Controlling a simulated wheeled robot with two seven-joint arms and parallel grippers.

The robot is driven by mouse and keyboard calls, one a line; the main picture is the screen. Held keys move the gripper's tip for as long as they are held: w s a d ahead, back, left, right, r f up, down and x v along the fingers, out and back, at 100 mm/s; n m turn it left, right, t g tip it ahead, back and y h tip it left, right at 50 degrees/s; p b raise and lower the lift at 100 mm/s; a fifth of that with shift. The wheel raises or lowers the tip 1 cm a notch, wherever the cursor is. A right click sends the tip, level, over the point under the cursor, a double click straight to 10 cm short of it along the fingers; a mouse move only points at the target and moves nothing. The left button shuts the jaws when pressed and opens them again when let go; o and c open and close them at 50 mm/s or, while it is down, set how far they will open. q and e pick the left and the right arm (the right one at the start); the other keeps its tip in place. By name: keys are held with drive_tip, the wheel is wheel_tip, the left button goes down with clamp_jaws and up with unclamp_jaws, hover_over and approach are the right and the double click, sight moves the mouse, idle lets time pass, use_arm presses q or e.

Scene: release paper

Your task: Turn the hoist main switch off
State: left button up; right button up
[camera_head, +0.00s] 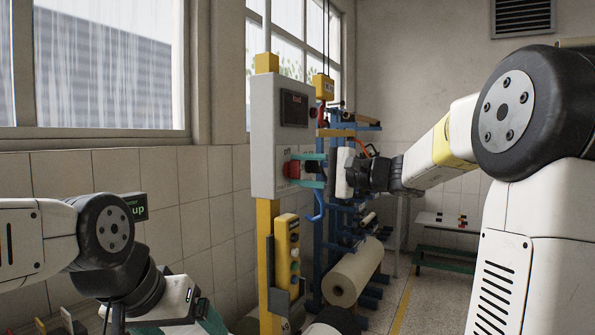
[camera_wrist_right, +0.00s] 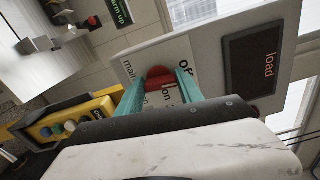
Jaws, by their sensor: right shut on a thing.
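The hoist main switch is a red knob (camera_head: 291,170) on the front of a grey control box (camera_head: 263,120). It also shows in the right wrist view (camera_wrist_right: 158,77), with a white label reading "off" and "on" around it. My right gripper (camera_head: 298,171) reaches in from the right, its teal fingers shut on the red knob, one on each side. The fingers hide part of the knob and label, so I cannot tell its exact angle. My left gripper (camera_head: 185,320) is low at the left, away from the box and partly cut off by the picture edge.
A dark "load" display (camera_head: 293,108) sits above the switch. The box is on a yellow post (camera_head: 266,225), with a yellow button pendant (camera_head: 287,245) below. A blue rack with a large paper roll (camera_head: 352,273) stands behind. A green bench (camera_head: 447,257) is at the back right.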

drive_tip(key=shift+n, duration=0.6)
drive_tip(key=o, duration=1.4)
drive_tip(key=v, duration=0.7)
drive_tip(key=shift+s+d, duration=0.25)
drive_tip(key=shift+d, duration=0.05)
